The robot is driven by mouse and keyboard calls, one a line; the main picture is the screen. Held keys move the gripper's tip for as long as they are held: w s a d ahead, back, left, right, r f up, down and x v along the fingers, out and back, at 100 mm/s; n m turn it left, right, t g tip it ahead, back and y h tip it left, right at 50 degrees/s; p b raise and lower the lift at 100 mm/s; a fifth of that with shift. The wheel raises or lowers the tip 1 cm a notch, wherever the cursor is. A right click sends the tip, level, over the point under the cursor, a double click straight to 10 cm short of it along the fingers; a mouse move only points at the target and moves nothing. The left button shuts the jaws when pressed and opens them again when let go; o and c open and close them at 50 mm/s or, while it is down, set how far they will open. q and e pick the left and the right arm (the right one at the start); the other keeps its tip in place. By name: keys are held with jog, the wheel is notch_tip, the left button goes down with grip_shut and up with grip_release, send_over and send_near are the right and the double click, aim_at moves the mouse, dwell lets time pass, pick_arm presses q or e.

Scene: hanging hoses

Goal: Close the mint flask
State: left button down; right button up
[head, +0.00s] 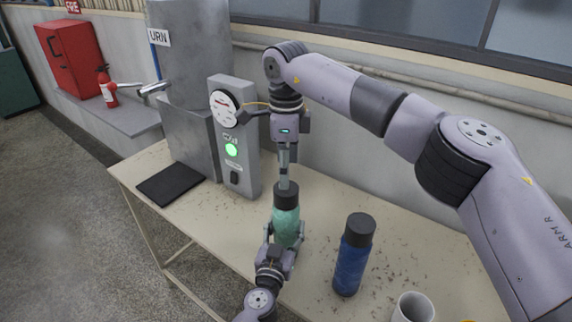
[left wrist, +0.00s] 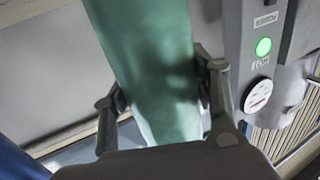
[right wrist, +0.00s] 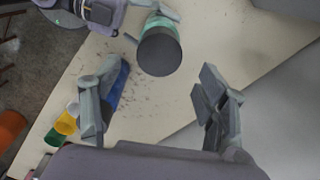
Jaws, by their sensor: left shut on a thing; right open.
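The mint flask (head: 286,225) stands upright above the table in the head view, with a dark cap (head: 287,194) on its top. I cannot tell how tight the cap is. My left gripper (head: 284,240) is shut around the flask's body from the front. The left wrist view shows the mint body (left wrist: 155,70) between both fingers. My right gripper (head: 284,168) points down just above the cap, its fingers seen edge-on. In the right wrist view the right gripper (right wrist: 153,100) is open and empty, with the dark cap (right wrist: 160,52) beyond its fingertips.
A blue flask (head: 351,268) with a dark cap stands right of the mint flask, and a white mug (head: 413,308) is nearer the front. A grey panel (head: 232,125) with a green light and the metal urn (head: 190,60) stand behind left. A black mat (head: 170,185) lies at the left.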

aim_at(286, 193)
jog(key=shift+r+n, duration=0.15)
jog(key=shift+n, duration=1.15)
jog(key=shift+f, duration=4.05)
jog(key=shift+c, duration=0.3)
jog(key=c, duration=1.2)
jog(key=m, duration=1.2)
jog(key=o, duration=1.4)
